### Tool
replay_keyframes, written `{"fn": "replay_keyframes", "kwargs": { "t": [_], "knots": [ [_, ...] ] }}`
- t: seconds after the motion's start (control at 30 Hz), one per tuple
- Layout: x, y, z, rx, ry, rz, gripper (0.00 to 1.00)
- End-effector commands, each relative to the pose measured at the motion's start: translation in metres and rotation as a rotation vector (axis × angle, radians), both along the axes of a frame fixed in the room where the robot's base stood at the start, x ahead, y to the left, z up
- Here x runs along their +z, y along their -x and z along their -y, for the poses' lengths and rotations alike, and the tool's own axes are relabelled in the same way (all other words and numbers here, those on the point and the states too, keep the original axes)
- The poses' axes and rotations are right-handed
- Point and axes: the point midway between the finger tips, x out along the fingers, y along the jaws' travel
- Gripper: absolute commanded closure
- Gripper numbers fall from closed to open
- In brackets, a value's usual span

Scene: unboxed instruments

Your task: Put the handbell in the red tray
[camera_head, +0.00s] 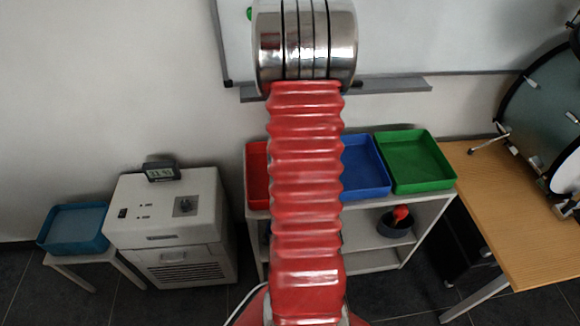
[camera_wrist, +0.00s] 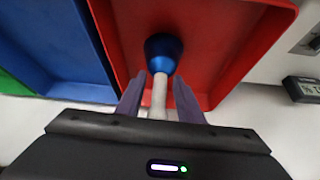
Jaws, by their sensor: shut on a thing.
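The handbell has a blue bell (camera_wrist: 163,52) and a pale handle. In the wrist view my gripper (camera_wrist: 158,90) is shut on the handle, with a finger on each side. The bell end points away from my gripper, over the inside of the red tray (camera_wrist: 270,38). I cannot tell whether the bell touches the tray's floor. In the head view the red tray (camera_head: 257,172) is at the left end of the shelf top, partly hidden by my red arm. The gripper and handbell are hidden there.
A blue tray (camera_head: 364,168) and a green tray (camera_head: 415,162) stand beside the red one on the white shelf (camera_head: 432,212). A dark bowl (camera_head: 394,224) sits on a lower shelf. Left are a white cabinet (camera_head: 165,222) with a small clock and a teal tray (camera_head: 74,229); right, a wooden table (camera_head: 520,230).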

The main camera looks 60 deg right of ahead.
Motion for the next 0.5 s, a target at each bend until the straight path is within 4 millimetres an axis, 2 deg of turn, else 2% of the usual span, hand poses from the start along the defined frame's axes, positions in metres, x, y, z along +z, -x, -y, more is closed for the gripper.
{"fn": "replay_keyframes", "kwargs": {
  "t": [0.17, 0.5],
  "knots": [
    [-0.017, 0.000, 0.000, 0.001, 0.000, 0.000, 0.90],
    [-0.019, 0.000, 0.000, 0.001, 0.001, 0.000, 0.90]
  ]
}}
